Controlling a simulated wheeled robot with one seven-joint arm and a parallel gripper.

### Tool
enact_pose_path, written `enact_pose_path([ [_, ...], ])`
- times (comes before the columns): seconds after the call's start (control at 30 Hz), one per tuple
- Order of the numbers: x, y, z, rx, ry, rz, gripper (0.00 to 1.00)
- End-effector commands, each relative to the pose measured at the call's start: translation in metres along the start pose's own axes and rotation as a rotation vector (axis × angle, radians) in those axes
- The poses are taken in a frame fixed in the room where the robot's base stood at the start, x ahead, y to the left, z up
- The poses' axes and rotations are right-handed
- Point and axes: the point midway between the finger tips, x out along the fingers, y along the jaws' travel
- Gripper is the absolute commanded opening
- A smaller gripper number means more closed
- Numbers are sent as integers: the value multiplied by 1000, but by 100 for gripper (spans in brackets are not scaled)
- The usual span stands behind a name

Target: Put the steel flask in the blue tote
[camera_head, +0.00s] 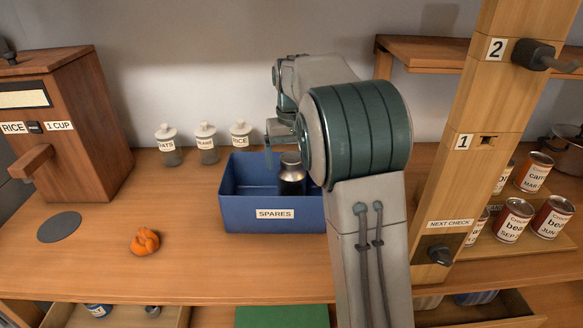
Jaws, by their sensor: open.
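The steel flask (291,178) is a short, dark, shiny cylinder with a paler top. It stands roughly upright inside the blue tote (262,214), towards the tote's right end, and its foot is hidden by the front wall. The tote has a "SPARES" label and sits on the wooden counter. My gripper (280,153) is open above the tote, at the top of the flask. One finger shows to the left of the flask, apart from it. The other finger is hidden, largely by my own arm, which also covers the tote's right end.
Several small labelled jars (207,147) stand behind the tote. An orange crumpled thing (145,241) and a dark disc (59,227) lie to the left, near a wooden rice dispenser (75,130). A wooden post (463,150) and several cans (513,222) are at the right.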

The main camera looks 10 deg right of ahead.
Motion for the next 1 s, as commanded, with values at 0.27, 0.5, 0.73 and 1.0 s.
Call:
enact_pose_path([
  [0.27, -60, 1, -1, 1, 4, 1, 89],
  [0.5, -84, 0, 0, 0, 1, 1, 89],
  [0.73, -88, 1, 8, 3, 8, -3, 89],
  [1.0, -83, 3, 75, 20, 71, -27, 89],
])
